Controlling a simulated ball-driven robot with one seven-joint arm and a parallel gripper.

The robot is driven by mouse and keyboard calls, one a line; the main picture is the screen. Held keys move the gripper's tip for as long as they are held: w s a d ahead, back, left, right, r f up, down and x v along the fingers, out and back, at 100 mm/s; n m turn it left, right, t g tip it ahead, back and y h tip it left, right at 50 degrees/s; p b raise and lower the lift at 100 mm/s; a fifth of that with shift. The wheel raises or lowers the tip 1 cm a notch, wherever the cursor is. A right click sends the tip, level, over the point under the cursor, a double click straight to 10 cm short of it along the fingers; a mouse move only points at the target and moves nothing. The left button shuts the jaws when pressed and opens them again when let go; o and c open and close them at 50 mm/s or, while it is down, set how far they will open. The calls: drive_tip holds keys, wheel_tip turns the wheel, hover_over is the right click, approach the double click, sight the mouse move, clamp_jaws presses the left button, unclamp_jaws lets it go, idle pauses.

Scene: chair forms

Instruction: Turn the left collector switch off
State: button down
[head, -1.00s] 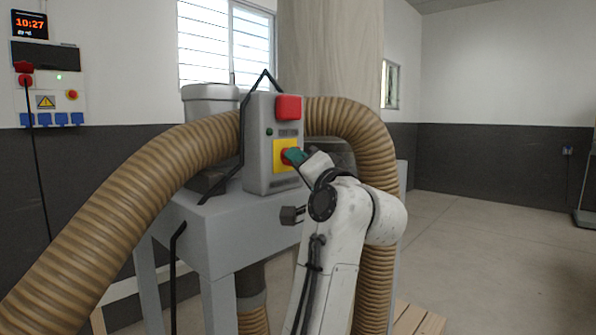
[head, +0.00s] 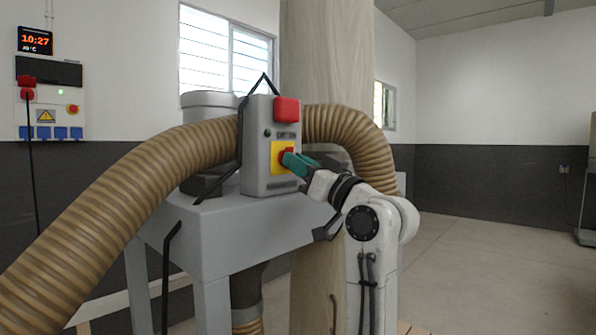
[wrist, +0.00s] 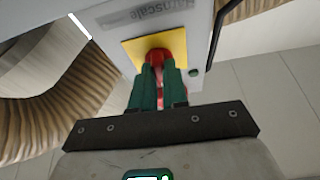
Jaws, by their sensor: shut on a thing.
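The collector's grey switch box (head: 256,168) stands on the grey machine table in the head view. A red rotary switch (head: 285,157) sits on a yellow plate (head: 276,169) on the box's front. The red switch also shows in the wrist view (wrist: 157,56), in front of the yellow plate (wrist: 130,50). My gripper (head: 291,160) reaches in from the right with teal fingers. In the wrist view my gripper's fingers (wrist: 158,75) are shut on the red switch, one on each side. The fingers hide part of the switch, and its exact angle is hard to tell.
The grey table (head: 215,230) lies below. A wall panel (head: 48,98) hangs at far left. Floor is open at right.

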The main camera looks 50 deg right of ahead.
drive_tip(key=shift+n, duration=0.5)
drive_tip(key=c, duration=1.1)
unclamp_jaws()
drive_tip(key=shift+c, duration=0.2)
drive_tip(key=b+v, duration=0.2)
drive_tip(key=v, duration=0.8)
drive_tip(key=shift+s+d, duration=0.15)
drive_tip(key=shift+s, duration=0.25)
drive_tip(key=shift+f, duration=0.15)
